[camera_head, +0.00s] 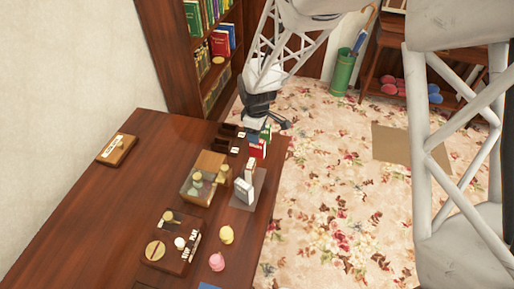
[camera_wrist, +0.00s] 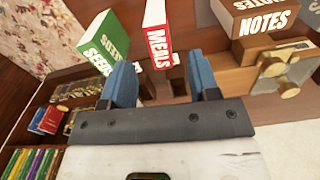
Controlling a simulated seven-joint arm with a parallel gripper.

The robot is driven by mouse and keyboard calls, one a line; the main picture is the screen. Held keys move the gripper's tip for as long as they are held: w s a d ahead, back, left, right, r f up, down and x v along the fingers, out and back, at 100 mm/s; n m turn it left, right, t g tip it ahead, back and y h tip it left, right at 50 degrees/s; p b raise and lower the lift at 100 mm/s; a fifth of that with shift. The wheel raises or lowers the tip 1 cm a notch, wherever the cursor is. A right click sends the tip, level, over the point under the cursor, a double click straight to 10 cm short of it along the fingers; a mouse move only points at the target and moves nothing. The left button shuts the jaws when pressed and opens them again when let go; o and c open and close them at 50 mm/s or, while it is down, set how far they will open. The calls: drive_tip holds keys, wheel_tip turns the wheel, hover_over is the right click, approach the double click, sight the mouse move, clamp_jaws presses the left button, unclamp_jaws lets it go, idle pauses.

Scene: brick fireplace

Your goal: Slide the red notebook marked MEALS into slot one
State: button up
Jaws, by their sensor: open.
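The red notebook marked MEALS (camera_wrist: 157,42) stands with its lettered spine toward the wrist camera; in the head view it is a small red and white block (camera_head: 258,149) near the table's right edge. My gripper (camera_wrist: 160,68) is open, its two blue fingers on either side of the notebook's near end, with a gap to each side. In the head view my gripper (camera_head: 264,118) is over the table's far end. A dark wooden slotted holder (camera_head: 226,139) with small white labels stands just left of the notebook. I cannot read which slot is one.
The green SEEDS book (camera_wrist: 108,42) stands close beside the left finger. A NOTES book (camera_wrist: 268,24) is to the right, near a wooden block with brass knobs. A glass-topped box (camera_head: 205,178) and white upright items on a grey mat (camera_head: 246,203) stand nearer. The table's left side is mostly clear.

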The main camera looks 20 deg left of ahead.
drive_tip(key=shift+f, duration=2.6)
drive_tip(key=c, duration=1)
drive_tip(key=shift+r, duration=0.2)
drive_tip(key=shift+r, duration=4.85)
